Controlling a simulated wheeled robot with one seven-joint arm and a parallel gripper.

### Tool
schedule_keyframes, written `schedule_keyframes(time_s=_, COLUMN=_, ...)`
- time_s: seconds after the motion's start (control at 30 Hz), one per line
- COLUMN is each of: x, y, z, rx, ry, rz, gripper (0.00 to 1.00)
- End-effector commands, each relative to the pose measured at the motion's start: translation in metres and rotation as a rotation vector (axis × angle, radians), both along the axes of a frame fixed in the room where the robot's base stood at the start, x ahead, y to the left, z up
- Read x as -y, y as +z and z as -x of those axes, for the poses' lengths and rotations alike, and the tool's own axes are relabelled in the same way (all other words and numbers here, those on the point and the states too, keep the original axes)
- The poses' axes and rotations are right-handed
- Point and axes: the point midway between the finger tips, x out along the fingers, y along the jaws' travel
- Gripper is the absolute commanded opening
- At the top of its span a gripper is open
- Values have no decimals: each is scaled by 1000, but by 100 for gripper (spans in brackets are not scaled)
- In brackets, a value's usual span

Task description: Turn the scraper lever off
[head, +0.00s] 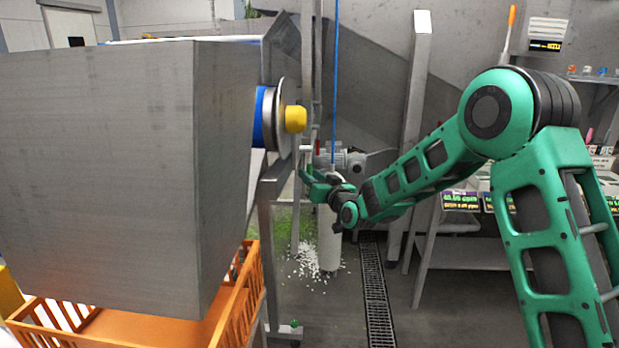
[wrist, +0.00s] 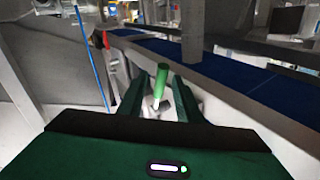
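A lever with a green cylindrical grip (wrist: 161,82) stands between my fingers in the wrist view. It looks like the scraper lever, but no label is readable. My gripper (head: 312,184) is beside the machine's right end in the head view. In the wrist view its two green fingers (wrist: 158,92) are apart, one on each side of the grip, with gaps showing. I cannot tell how deep the grip sits between them. The lever's base is partly hidden by my gripper. In the head view I cannot clearly separate the lever from my green fingers.
A large grey metal hopper (head: 110,170) with a yellow knob (head: 295,119) fills the left. An orange crate (head: 245,285) is below it. A blue hose (head: 335,80) hangs behind my gripper. A blue belt (wrist: 230,80) runs right in the wrist view. A floor drain (head: 374,280) lies below.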

Motion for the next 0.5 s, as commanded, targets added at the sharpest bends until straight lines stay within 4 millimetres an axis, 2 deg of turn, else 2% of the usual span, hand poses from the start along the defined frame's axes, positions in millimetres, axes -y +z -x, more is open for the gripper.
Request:
schedule_keyframes(time_s=0.2, x=-8, y=0, z=-14, rx=0, ry=0, rz=0, gripper=32)
schedule_keyframes(time_s=0.5, x=-9, y=0, z=-16, rx=0, ry=-1, rz=0, gripper=32)
